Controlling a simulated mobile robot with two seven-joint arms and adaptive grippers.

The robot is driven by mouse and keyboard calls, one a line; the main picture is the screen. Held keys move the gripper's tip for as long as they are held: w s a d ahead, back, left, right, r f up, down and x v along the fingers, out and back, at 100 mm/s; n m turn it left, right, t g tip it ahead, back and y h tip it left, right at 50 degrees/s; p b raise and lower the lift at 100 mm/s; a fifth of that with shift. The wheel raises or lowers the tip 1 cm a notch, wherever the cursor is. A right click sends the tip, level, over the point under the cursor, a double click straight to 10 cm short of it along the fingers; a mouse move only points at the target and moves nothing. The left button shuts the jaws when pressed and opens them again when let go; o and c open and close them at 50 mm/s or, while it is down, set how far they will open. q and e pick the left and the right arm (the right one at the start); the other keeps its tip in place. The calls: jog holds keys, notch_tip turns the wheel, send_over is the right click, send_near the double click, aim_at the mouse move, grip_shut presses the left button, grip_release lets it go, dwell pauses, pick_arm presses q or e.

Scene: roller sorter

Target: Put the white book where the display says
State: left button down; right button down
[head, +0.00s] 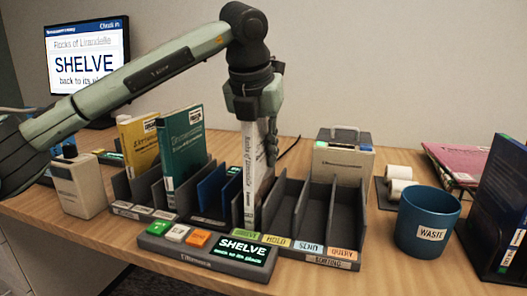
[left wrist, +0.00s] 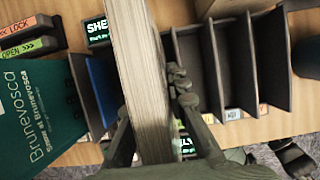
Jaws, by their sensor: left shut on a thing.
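My left gripper (head: 262,140) is shut on the white book (head: 250,170), which stands upright with its spine forward. Its lower end is at the rack, near the boundary between the left rack and the right rack; I cannot tell whether it rests on the floor of a slot. In the left wrist view the book's page edges (left wrist: 140,80) show between the fingers. The small display (head: 243,248) reads "SHELVE back to its place". The monitor (head: 88,60) says the same, under a title, "Rocks of Lirandella". A dark part at the left wrist view's lower right may be my right gripper.
The left rack (head: 122,186) holds a yellow book (head: 140,142), a teal book (head: 183,145) and low blue items (head: 212,190). The right rack (head: 318,208) has empty labelled slots. A blue waste cup (head: 427,222) and dark upright books (head: 500,205) stand right. A card box (head: 342,162) is behind.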

pick_arm(q)
jog(key=shift+f, duration=0.15)
jog(key=c, duration=1.4)
grip_release()
jog(key=v, duration=1.2)
